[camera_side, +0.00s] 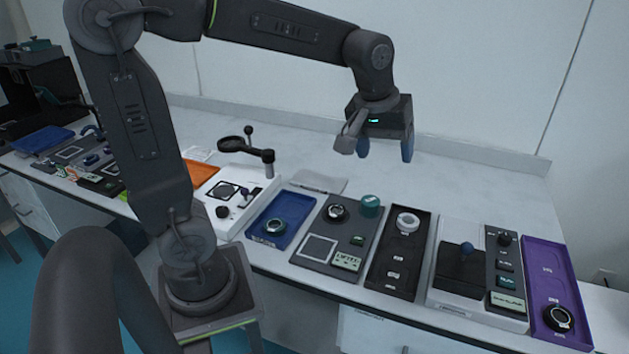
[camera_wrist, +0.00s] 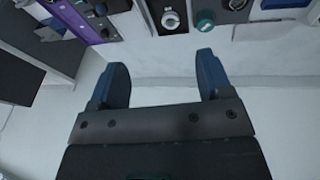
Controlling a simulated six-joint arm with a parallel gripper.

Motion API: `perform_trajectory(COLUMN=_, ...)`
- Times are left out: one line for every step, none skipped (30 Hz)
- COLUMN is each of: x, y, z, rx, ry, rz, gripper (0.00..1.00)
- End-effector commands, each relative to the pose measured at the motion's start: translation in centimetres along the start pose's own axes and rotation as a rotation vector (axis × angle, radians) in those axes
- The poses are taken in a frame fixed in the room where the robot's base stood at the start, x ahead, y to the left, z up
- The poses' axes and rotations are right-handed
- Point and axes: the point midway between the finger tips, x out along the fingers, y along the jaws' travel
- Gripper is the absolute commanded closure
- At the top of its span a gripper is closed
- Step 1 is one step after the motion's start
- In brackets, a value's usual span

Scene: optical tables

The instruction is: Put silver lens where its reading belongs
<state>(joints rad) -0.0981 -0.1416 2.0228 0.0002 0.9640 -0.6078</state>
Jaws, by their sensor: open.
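A pale silver-white ring lens (camera_side: 407,222) sits at the back end of a black tray (camera_side: 379,276); it also shows at the top of the wrist view (camera_wrist: 170,18). A dark-rimmed lens (camera_side: 337,212) is on a grey meter unit (camera_side: 313,266) with a square pad and a lit readout (camera_side: 346,261), too small to read surely. Other ring lenses lie in the blue tray (camera_side: 298,206) and the purple tray (camera_side: 541,258). My gripper (camera_side: 385,150) is open and empty, high above the bench behind the trays; its blue fingers frame bare bench in the wrist view (camera_wrist: 160,72).
A white-and-black device (camera_side: 455,307) with a blue-knobbed lever and a second readout (camera_side: 507,303) stands between the black and purple trays. A teal knob (camera_side: 370,206) stands by the grey unit. A black stand (camera_side: 268,160) rises at the left.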

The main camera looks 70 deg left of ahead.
Motion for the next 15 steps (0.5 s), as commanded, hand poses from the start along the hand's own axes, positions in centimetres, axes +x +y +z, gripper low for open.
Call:
perform_trajectory(x=-1.3, y=-0.8, z=2.0, rx=0.087, ry=0.023, rz=0.021, gripper=0.28)
perform_trajectory(x=-1.8, y=-1.2, z=3.0, rx=0.141, ry=0.036, rz=0.03, gripper=0.28)
perform_trajectory(x=-2.4, y=-1.9, z=4.4, rx=0.213, ry=0.053, rz=0.042, gripper=0.28)
perform_trajectory(x=-2.7, y=-2.4, z=5.4, rx=0.267, ry=0.066, rz=0.051, gripper=0.28)
perform_trajectory(x=-3.0, y=-2.9, z=6.4, rx=0.318, ry=0.079, rz=0.058, gripper=0.28)
perform_trajectory(x=-3.2, y=-3.5, z=7.7, rx=0.383, ry=0.096, rz=0.067, gripper=0.28)
perform_trajectory(x=-3.3, y=-4.0, z=8.5, rx=0.428, ry=0.107, rz=0.073, gripper=0.28)
perform_trajectory(x=-3.4, y=-4.4, z=9.3, rx=0.471, ry=0.118, rz=0.078, gripper=0.28)
perform_trajectory(x=-3.4, y=-5.0, z=10.2, rx=0.523, ry=0.132, rz=0.083, gripper=0.28)
perform_trajectory(x=-3.4, y=-5.3, z=10.8, rx=0.557, ry=0.142, rz=0.087, gripper=0.28)
perform_trajectory(x=-3.4, y=-5.6, z=11.3, rx=0.587, ry=0.15, rz=0.089, gripper=0.28)
perform_trajectory(x=-3.3, y=-6.0, z=11.9, rx=0.621, ry=0.16, rz=0.092, gripper=0.28)
perform_trajectory(x=-3.3, y=-6.2, z=12.3, rx=0.643, ry=0.166, rz=0.094, gripper=0.28)
perform_trajectory(x=-3.2, y=-6.4, z=12.6, rx=0.66, ry=0.17, rz=0.095, gripper=0.28)
perform_trajectory(x=-3.2, y=-6.5, z=12.8, rx=0.678, ry=0.175, rz=0.096, gripper=0.28)
